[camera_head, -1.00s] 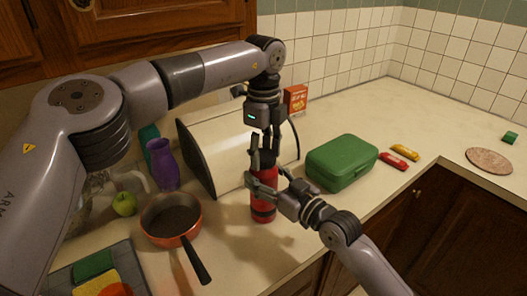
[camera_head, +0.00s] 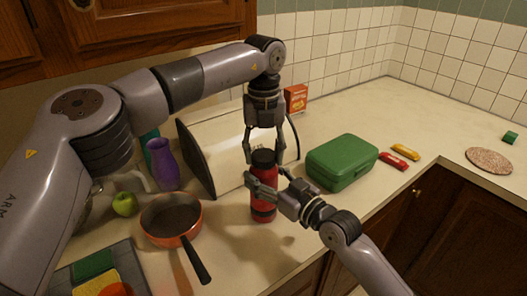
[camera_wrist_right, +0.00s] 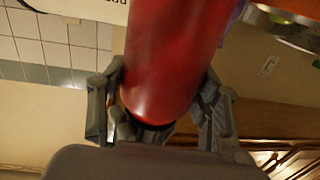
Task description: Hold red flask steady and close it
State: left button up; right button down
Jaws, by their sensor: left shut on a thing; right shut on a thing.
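The red flask (camera_head: 263,209) stands upright near the counter's front edge, with a dark band low on its body and a black lid (camera_head: 263,157) on top. My right gripper (camera_head: 266,181) is shut around the flask's upper body from the front right. In the right wrist view, the red flask (camera_wrist_right: 172,55) runs between the fingers of my right gripper (camera_wrist_right: 160,105). My left gripper (camera_head: 265,149) points down from above, with its fingers on either side of the lid, shut on it. Exact finger contact is too small to see, and whether the lid is fully seated cannot be told.
A green lunch box (camera_head: 340,164) sits right of the flask, with red (camera_head: 393,161) and yellow (camera_head: 405,152) bars beyond. A cream bread box (camera_head: 215,160) stands behind. A pan (camera_head: 172,218), a purple vase (camera_head: 162,166) and a green apple (camera_head: 125,204) are left. The right-hand counter is mostly clear.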

pick_arm(q)
jog(key=m, duration=0.6)
jog(key=shift+m, duration=0.4)
jog(key=m, duration=1.3)
jog(key=shift+m, duration=0.4)
jog(key=o, duration=1.3)
jog(key=shift+c, duration=0.2)
jog(key=shift+r, duration=2.25)
